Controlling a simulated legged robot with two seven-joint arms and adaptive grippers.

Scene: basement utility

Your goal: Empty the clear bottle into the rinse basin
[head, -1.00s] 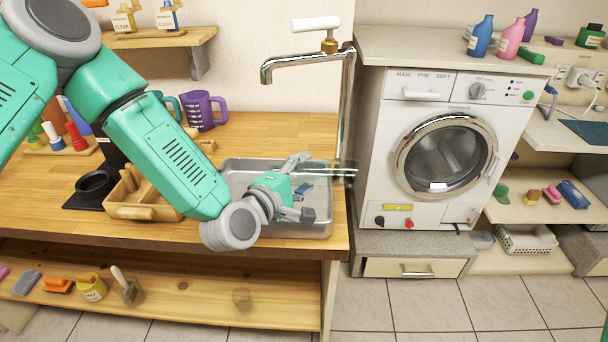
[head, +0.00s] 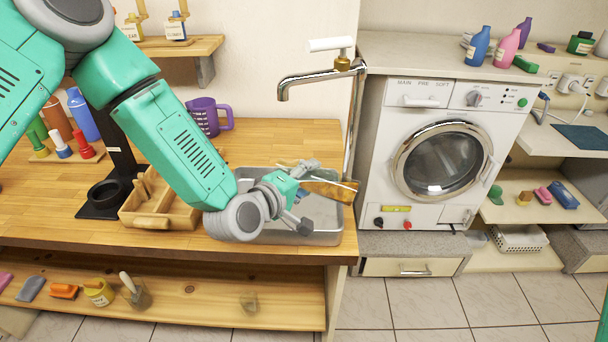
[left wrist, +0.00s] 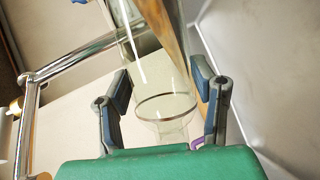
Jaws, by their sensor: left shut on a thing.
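My left gripper (head: 307,196) is over the right part of the metal rinse basin (head: 325,238), shut on the clear bottle (head: 335,189). The bottle lies close to horizontal in the head view, pointing right, and the brown colour behind or in it shows through. In the left wrist view the bottle (left wrist: 165,104) is between the two fingers, see-through, with a dark ring around it. I cannot tell whether liquid is in it or leaving it. The gripper hides part of the basin. My right gripper is not in view.
A faucet (head: 318,76) stands behind the basin, its spout above and left of the bottle. A wooden caddy (head: 150,221) and a purple measuring jug (head: 206,116) stand left on the counter. A washing machine (head: 447,150) is close on the right.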

